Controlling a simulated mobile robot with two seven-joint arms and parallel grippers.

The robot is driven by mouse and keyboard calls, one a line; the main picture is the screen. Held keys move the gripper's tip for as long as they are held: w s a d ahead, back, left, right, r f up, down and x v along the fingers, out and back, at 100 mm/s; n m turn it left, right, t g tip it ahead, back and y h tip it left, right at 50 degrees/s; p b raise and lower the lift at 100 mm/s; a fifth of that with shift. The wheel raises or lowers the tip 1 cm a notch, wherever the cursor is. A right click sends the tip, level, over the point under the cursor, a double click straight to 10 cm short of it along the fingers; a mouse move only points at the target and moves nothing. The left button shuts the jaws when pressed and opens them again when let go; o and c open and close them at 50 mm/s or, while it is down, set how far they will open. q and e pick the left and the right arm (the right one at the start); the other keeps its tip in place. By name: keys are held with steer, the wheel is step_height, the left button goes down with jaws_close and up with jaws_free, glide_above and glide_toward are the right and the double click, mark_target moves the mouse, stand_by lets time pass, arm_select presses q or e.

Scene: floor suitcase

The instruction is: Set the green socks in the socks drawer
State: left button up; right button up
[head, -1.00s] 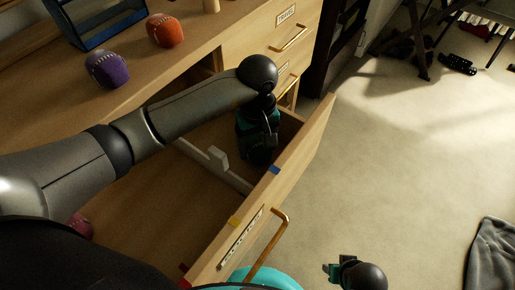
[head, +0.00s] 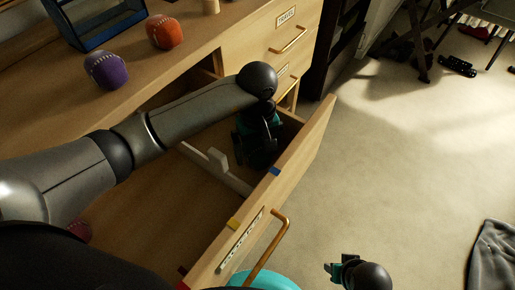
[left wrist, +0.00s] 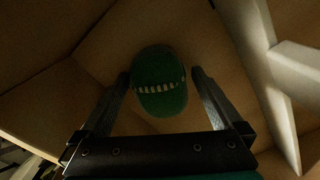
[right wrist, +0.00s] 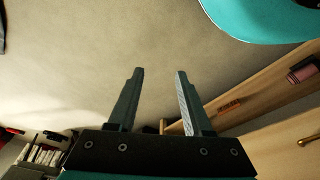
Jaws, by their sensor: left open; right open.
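The green socks (left wrist: 160,82), a rolled ball with a pale stitched band, lie on the drawer floor in the left wrist view. My left gripper (left wrist: 160,88) is open with its fingers on either side of the socks; I cannot tell whether they touch. In the head view my left gripper (head: 252,158) is down inside the far compartment of the open drawer (head: 303,150), and the socks are hidden there. My right gripper (head: 330,268) is open and empty above the floor; it also shows in the right wrist view (right wrist: 158,75).
A white divider (head: 215,165) crosses the drawer. Purple (head: 106,70) and orange (head: 164,32) balls sit on the dresser top. A pinkish ball (head: 80,230) is partly hidden by my arm. A turquoise round object (head: 265,279) is below the drawer front. Carpet at right is mostly clear.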

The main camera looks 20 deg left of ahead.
mark_target(257, 146)
arm_select(q)
steer(key=shift+r, duration=0.1)
step_height(257, 146, up, 10)
steer(key=p, duration=0.4)
steer(key=shift+r, duration=1.05)
arm_select(e)
steer(key=s+d+f, duration=0.3)
steer(key=s+f, duration=0.1)
steer(key=f, duration=0.3)
steer(key=shift+s+d+f, duration=0.15)
steer(key=shift+s+f, duration=0.15)
steer(key=shift+s, duration=0.1)
